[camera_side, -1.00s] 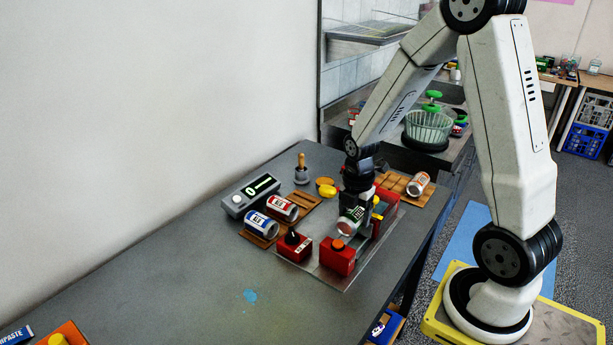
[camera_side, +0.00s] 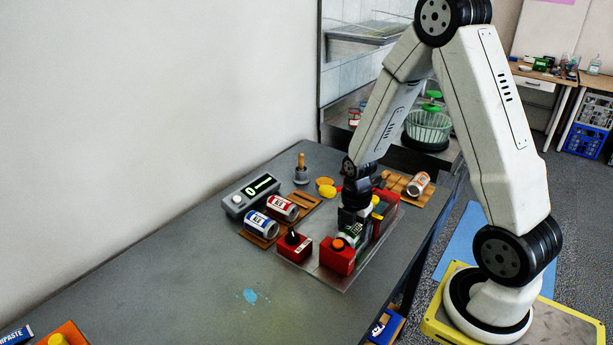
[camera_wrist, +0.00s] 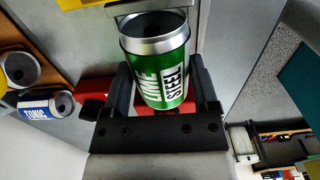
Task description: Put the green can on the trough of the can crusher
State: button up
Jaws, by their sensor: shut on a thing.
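The green can (camera_wrist: 165,75) lies between the two fingers of my gripper (camera_wrist: 160,90) in the wrist view, its open silver end toward the top of the picture. My gripper is shut on it. In the side view the green can (camera_side: 350,232) shows low among the red blocks of the can crusher (camera_side: 340,256), partly hidden by my gripper (camera_side: 354,222) and the front red block. I cannot tell whether the can touches the trough.
A blue-and-white can (camera_side: 260,223) and a red-and-white can (camera_side: 284,207) lie on wooden racks to the left, beside a grey display box (camera_side: 250,196). A red box with a black knob (camera_side: 294,245) stands near the crusher. An orange can (camera_side: 418,183) lies behind right.

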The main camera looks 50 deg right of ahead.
jog(key=shift+f, duration=0.85)
dwell(0.3)
jog(key=o, duration=0.7)
jog(key=shift+r, duration=0.15)
jog(key=shift+r, duration=3.35)
